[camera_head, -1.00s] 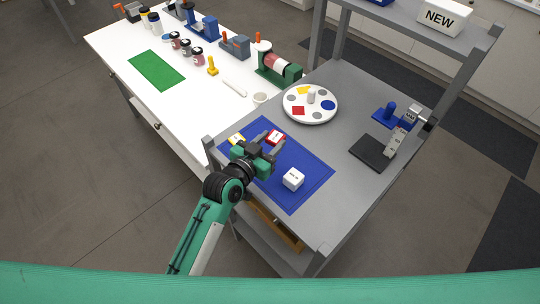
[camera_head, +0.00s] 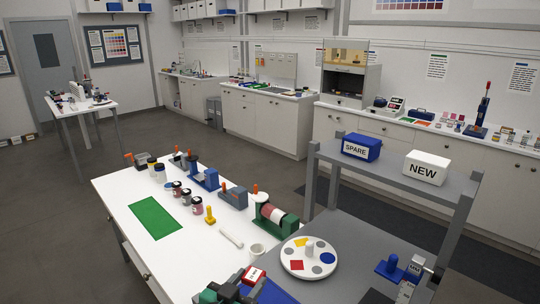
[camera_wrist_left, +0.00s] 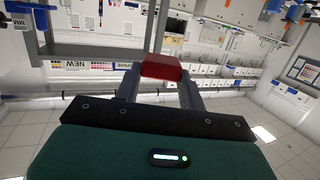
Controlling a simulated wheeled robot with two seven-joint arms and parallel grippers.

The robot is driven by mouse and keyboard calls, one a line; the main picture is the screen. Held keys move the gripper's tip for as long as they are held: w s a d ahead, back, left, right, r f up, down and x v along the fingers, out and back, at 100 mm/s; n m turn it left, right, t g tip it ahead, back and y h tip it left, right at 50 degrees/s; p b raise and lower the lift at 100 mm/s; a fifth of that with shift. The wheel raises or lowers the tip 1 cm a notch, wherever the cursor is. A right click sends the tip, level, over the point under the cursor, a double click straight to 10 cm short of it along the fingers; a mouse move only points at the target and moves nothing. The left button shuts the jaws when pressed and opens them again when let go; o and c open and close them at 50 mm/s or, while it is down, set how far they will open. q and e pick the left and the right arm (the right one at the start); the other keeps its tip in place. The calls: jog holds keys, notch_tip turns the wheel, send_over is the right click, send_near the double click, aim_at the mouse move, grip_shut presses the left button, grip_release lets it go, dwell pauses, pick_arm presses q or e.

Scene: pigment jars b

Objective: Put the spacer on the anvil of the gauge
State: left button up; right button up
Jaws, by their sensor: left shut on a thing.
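A small red block with a white labelled face (camera_head: 254,274) is in the jaws of my left gripper (camera_head: 246,281), at the bottom of the head view. In the left wrist view the red block (camera_wrist_left: 160,67) sits between the fingertips, clear of any surface. I cannot read its label, so I cannot tell if it is the spacer. What looks like the gauge, a grey upright with a "MAX" label (camera_head: 416,264), stands at the lower right, well away from the gripper. Its lower part and the anvil are not clearly visible. My right gripper is out of view.
Between gripper and upright lies a round white palette (camera_head: 291,262) with coloured shapes. A shelf with SPARE (camera_head: 361,147) and NEW (camera_head: 426,168) boxes rises behind. A white cup (camera_head: 256,251) is near the gripper.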

pick_arm(q)
jog(key=s+a+f+n+t+y, duration=0.1)
jog(key=s+a+f+n+y, duration=0.1)
jog(key=a, duration=0.6)
jog(key=s+a+f+n+y, duration=0.3)
jog(key=s+a+f+y, duration=0.2)
jog(key=s+a, duration=0.2)
jog(key=shift+s+a+t, duration=0.15)
jog(key=shift+a+t, duration=0.25)
jog(key=shift+a, duration=0.25)
